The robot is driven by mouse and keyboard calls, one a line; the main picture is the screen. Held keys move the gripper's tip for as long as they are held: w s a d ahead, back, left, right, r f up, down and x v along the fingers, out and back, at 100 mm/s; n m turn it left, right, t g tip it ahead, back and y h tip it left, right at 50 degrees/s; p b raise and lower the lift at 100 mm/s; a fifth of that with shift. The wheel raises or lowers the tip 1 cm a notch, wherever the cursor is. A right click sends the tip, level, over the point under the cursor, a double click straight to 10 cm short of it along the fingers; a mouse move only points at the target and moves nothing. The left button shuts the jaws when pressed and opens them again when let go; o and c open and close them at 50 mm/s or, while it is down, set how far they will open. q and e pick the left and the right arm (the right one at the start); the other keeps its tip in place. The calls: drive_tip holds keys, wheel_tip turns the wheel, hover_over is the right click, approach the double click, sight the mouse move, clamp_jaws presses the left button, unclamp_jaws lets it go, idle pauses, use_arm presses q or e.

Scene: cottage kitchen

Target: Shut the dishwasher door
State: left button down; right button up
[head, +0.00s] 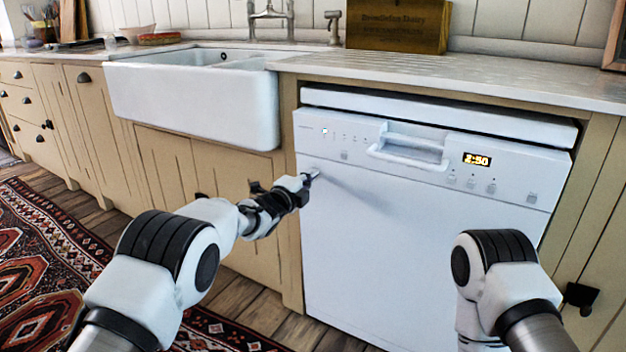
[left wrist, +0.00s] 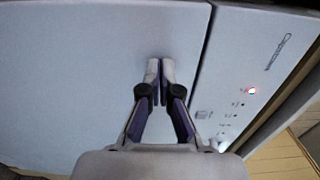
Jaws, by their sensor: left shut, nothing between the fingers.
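The white dishwasher door (head: 380,240) stands upright in its cabinet bay below the counter, and it looks flush or nearly so; I cannot tell whether it is latched. Its control panel (head: 430,160) has a recessed handle and a lit display. My left gripper (head: 313,175) is shut and empty, with its fingertips at the upper left of the door front, just below the panel. In the left wrist view the left gripper (left wrist: 160,68) points at the white door (left wrist: 90,70), touching or very close to it. My right gripper is not in view; only part of my right arm shows.
A white farmhouse sink (head: 195,100) is left of the dishwasher, with a tap behind it. A wooden box (head: 398,25) stands on the counter (head: 470,75). A patterned rug (head: 50,260) lies on the wooden floor at the left.

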use_arm(q)
drive_tip(key=x, duration=0.3)
drive_tip(key=shift+w+r, duration=0.1)
drive_tip(key=shift+r, duration=0.05)
idle(0.3)
